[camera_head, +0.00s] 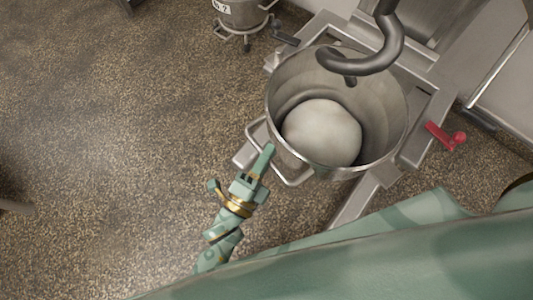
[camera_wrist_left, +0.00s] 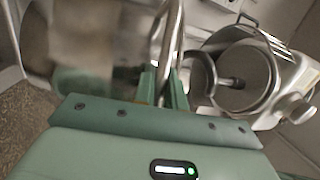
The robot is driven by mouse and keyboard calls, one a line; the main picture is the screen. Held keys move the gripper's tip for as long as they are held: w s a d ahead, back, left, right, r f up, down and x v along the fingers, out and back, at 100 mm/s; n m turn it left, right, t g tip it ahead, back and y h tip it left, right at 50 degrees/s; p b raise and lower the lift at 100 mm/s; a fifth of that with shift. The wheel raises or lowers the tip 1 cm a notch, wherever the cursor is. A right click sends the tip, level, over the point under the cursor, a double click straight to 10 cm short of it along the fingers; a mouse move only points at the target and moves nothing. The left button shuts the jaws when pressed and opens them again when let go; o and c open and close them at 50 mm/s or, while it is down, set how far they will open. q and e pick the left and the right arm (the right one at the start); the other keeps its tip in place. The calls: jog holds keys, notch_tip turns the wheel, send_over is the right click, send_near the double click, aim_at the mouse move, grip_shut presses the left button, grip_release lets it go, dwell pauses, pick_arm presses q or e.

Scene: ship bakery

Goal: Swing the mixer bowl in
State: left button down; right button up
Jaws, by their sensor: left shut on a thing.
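The mixer bowl (camera_head: 285,120) is a steel bowl with a pale ball of dough (camera_head: 322,131) inside, standing under the curved dough hook (camera_head: 385,52) of the mixer. A bent-rod handle (camera_head: 292,181) sticks out from the bowl's near left side. My left gripper (camera_head: 266,160) is at this handle. In the left wrist view, the fingers (camera_wrist_left: 163,88) are shut on the upright handle bar (camera_wrist_left: 172,45), with the blurred bowl wall (camera_wrist_left: 90,40) to the left. My right gripper is not in view.
A red lever (camera_head: 447,136) sits on the mixer's right side. Another wheeled bowl (camera_head: 240,15) stands at the top. In the left wrist view, a round steel machine (camera_wrist_left: 245,75) is at the right.

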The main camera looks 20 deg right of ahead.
pick_arm(q)
jog(key=shift+f, duration=0.1)
jog(key=c, duration=1.5)
grip_release()
jog(key=shift+o, duration=0.2)
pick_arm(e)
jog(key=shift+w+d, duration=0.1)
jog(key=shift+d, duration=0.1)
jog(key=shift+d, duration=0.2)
